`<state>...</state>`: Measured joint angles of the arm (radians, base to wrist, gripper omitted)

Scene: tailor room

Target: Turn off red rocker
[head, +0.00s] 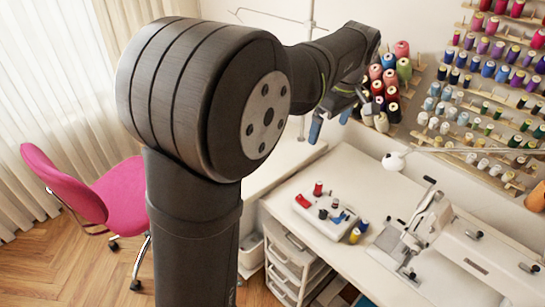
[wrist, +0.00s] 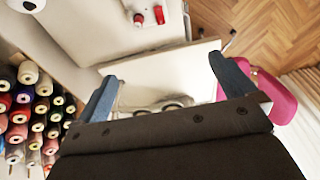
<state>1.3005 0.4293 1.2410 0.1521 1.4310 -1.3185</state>
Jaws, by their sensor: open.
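A white panel (head: 325,228) lies on the white table with small red, black and blue parts on it. A flat red part (head: 303,201), apparently the red rocker, is at its left end; whether it is on or off is too small to tell. An upright red spool-like piece (head: 318,188) stands just behind it. In the wrist view, the panel's end shows at the top edge with a red part (wrist: 158,14). My gripper (head: 330,122) is open and empty, well above and behind the panel. Its two blue fingers (wrist: 162,72) are spread apart in the wrist view.
Several thread cones (head: 390,85) stand close behind my gripper, and also at left in the wrist view (wrist: 28,115). A white sewing machine (head: 440,235) stands right of the panel, with yellow and blue spools (head: 357,232) between. A pink chair (head: 120,195) is at left.

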